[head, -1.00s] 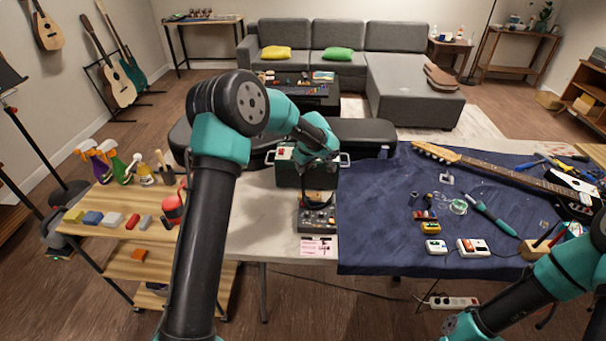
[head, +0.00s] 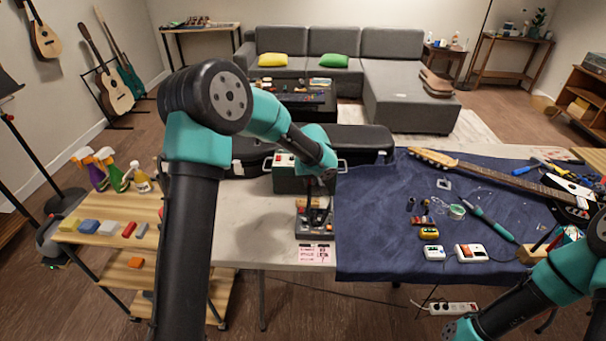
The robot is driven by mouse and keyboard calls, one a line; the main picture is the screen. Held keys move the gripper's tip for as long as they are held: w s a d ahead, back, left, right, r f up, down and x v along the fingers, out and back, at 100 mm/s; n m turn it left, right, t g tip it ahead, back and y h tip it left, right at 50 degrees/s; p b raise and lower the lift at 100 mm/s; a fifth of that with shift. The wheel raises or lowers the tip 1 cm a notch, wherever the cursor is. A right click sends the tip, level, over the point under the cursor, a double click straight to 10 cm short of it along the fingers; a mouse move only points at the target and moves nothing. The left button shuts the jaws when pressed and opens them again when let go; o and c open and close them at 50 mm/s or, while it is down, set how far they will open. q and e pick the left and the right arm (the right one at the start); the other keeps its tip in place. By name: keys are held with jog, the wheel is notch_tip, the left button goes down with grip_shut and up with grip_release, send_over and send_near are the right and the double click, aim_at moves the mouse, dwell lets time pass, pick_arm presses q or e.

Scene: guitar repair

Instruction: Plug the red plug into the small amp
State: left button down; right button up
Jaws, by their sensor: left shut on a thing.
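My left gripper (head: 317,213) points down over a small dark box with knobs (head: 308,232) near the front of the light table top. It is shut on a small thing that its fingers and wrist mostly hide. I cannot make out a red plug or its colour there. A dark green case with side handles and red on its top (head: 288,184) stands just behind, partly covered by my left forearm. I cannot tell for sure which of these two is the small amp. My right arm shows at the lower right, but its gripper is out of view.
A pink note (head: 314,254) lies in front of the knobbed box. The blue cloth (head: 375,220) on the right holds a guitar (head: 500,172), small pedals and tools. A wooden shelf (head: 125,238) with bottles and blocks stands left. The light table left of the knobbed box is clear.

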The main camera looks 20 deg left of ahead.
pick_arm(q)
jog(key=s+d+r+m+h, duration=0.2)
jog(key=s+d+m, duration=0.4)
jog(key=m, duration=0.3)
jog(key=shift+s+d+r+m+h, duration=0.2)
jog(key=shift+s+m+h, duration=0.1)
jog(key=shift+s, duration=0.45)
